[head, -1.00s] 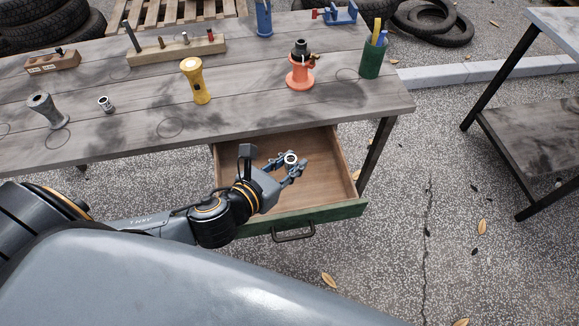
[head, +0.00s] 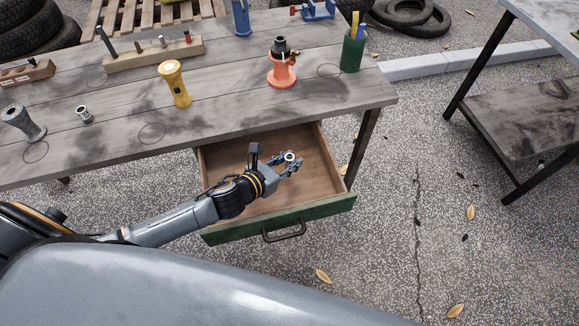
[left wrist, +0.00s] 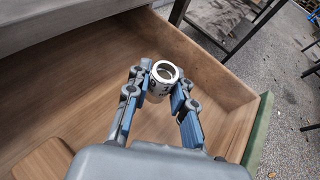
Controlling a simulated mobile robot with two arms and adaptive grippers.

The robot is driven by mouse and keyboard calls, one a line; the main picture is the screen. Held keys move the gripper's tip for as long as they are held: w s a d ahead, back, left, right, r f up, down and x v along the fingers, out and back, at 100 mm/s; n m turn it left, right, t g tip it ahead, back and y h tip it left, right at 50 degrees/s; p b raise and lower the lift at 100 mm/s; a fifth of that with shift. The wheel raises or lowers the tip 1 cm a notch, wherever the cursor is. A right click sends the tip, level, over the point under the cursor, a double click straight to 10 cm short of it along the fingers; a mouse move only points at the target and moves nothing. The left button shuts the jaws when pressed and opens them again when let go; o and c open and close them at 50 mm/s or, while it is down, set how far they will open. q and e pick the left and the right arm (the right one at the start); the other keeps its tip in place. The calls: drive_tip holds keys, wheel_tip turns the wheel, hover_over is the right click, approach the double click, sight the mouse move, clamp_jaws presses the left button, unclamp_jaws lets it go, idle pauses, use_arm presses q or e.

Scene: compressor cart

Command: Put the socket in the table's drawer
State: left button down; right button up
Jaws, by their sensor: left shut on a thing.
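The socket, a short silver metal ring-like cylinder, shows in the left wrist view (left wrist: 162,80) between the fingertips. My left gripper (head: 287,162) is shut on it and holds it over the open drawer; it also shows in the left wrist view (left wrist: 160,92). The socket's open end (head: 290,157) faces up. The drawer (head: 328,211) has a green front with a dark handle and a bare wooden inside, and is pulled out from under the table (head: 215,118). Whether the socket touches the drawer floor is hard to tell. My right gripper is not in view.
On the tabletop stand a second small metal socket-like piece (head: 84,115), a grey flared piece (head: 22,122), a yellow flashlight (head: 175,84), an orange jack (head: 281,68), a green pen cup (head: 352,54) and a wooden block holder (head: 152,54). A second table (head: 515,112) stands at right.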

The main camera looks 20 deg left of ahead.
use_arm(q)
drive_tip(key=shift+w+f, duration=0.35)
drive_tip(key=shift+f, duration=1.6)
drive_tip(key=shift+b, duration=0.3)
drive_tip(key=shift+f+b, duration=0.4)
drive_tip(key=shift+f, duration=0.25)
drive_tip(key=c, duration=1.1)
unclamp_jaws()
drive_tip(key=shift+c, duration=0.2)
drive_tip(key=shift+r, duration=0.15)
drive_tip(key=shift+r+p, duration=0.35)
drive_tip(key=shift+p, duration=0.05)
drive_tip(key=v, duration=1.2)
drive_tip(key=shift+a+r, duration=0.15)
